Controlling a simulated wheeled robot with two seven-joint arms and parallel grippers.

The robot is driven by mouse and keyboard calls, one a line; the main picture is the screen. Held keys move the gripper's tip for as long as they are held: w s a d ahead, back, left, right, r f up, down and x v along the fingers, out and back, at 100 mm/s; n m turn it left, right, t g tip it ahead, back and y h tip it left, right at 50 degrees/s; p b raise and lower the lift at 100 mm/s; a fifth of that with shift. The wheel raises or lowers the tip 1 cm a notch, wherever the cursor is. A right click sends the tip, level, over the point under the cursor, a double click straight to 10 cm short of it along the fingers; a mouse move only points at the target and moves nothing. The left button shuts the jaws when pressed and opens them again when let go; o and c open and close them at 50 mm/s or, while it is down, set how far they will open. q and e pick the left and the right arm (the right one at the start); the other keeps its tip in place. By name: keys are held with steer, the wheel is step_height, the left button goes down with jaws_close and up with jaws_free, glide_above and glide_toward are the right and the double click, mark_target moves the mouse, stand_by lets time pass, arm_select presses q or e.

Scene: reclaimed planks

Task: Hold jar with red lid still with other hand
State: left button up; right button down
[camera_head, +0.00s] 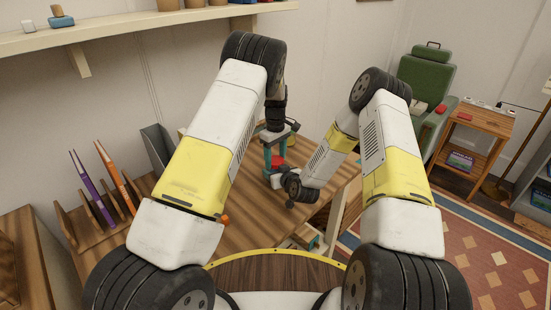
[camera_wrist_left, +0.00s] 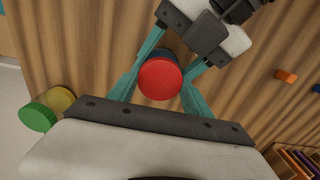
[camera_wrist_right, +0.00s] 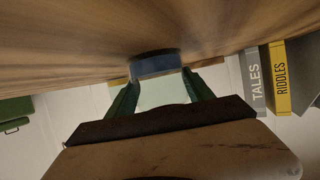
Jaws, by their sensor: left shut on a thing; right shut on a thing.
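The jar's red lid (camera_wrist_left: 160,79) faces the camera in the left wrist view, and a bit of its dark blue body (camera_wrist_left: 172,53) shows behind. In the head view the red lid (camera_head: 277,161) sits between teal fingers above the table. My left gripper (camera_wrist_left: 160,88) is shut on the jar from above, with a finger on each side. My right gripper (camera_wrist_right: 160,80) is shut on the jar from the side, around the blue body (camera_wrist_right: 155,64). The jar appears upright on the wooden table (camera_head: 245,210). Its lower part is mostly hidden in the head view.
A jar with a green lid (camera_wrist_left: 38,117) lies or stands at the table's edge. A small orange block (camera_wrist_left: 287,76) is on the table. A wooden rack (camera_head: 95,220) with purple and orange items stands at left. A green chair (camera_head: 425,80) is at the back right.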

mark_target(275, 160)
arm_select(q)
steer(key=shift+r, duration=0.15)
steer(key=shift+r, duration=0.95)
steer(key=shift+r, duration=2.05)
arm_select(e)
steer(key=shift+c, duration=1.5)
jaws_free()
